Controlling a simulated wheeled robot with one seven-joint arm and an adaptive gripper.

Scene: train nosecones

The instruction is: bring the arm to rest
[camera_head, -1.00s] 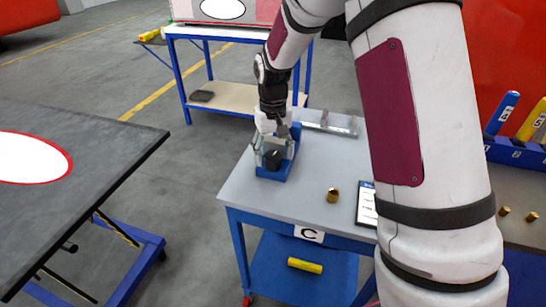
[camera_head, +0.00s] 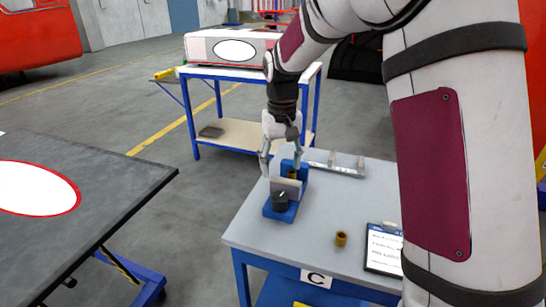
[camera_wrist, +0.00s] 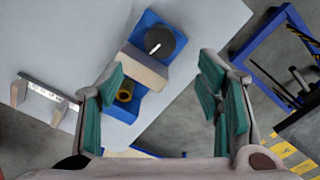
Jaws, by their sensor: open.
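My gripper (camera_head: 281,160) is above the left back edge of the grey table marked C (camera_head: 330,222). Its teal-padded fingers stand wide apart in the wrist view (camera_wrist: 165,92), with nothing between the pads. A blue fixture (camera_head: 271,209) with a dark round knob (camera_head: 280,200) and a grey block (camera_head: 287,186) sits on the table just below the gripper. In the wrist view the fixture (camera_wrist: 150,104) also shows a brass ring (camera_wrist: 125,92) beside the grey block.
A brass bushing (camera_head: 341,239) and a clipboard (camera_head: 383,248) lie on the table. A metal bracket (camera_head: 336,169) lies at its back. A dark table (camera_head: 120,180) stands at left. A white bench (camera_head: 240,73) with a pink and white box (camera_head: 231,48) stands behind.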

